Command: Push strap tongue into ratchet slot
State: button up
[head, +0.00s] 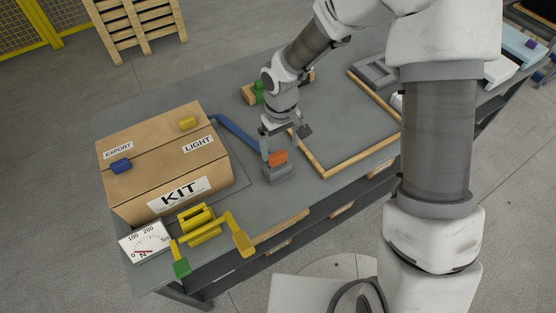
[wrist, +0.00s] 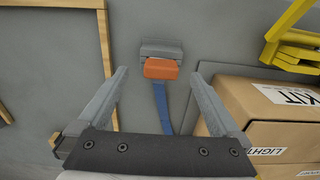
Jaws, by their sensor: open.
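The orange strap tongue (head: 278,157) is at the end of the blue strap (head: 236,130), which comes off the cardboard kit box. It sits right against the grey ratchet block (head: 281,174) on the table. In the wrist view, the tongue (wrist: 161,69) overlaps the near edge of the ratchet (wrist: 161,49), with the strap (wrist: 161,105) running back toward my gripper. I cannot tell whether its tip is inside the slot. My gripper (head: 286,141) is open and empty above the strap; in the wrist view its fingers (wrist: 158,76) are spread on both sides of strap and tongue.
The KIT box (head: 170,160) stands left of the strap.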

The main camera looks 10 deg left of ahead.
aim_at(278, 154)
jog(key=shift+w+a+f, duration=0.15)
jog(key=shift+a+f, duration=0.05)
jog(key=shift+f, duration=1.25)
jog(key=shift+w+a+f, duration=0.1)
jog(key=shift+a+f, duration=0.05)
jog(key=shift+f, duration=1.3)
jog(key=shift+c, duration=0.3)
jog(key=c, duration=1.4)
jog(key=shift+r, duration=0.1)
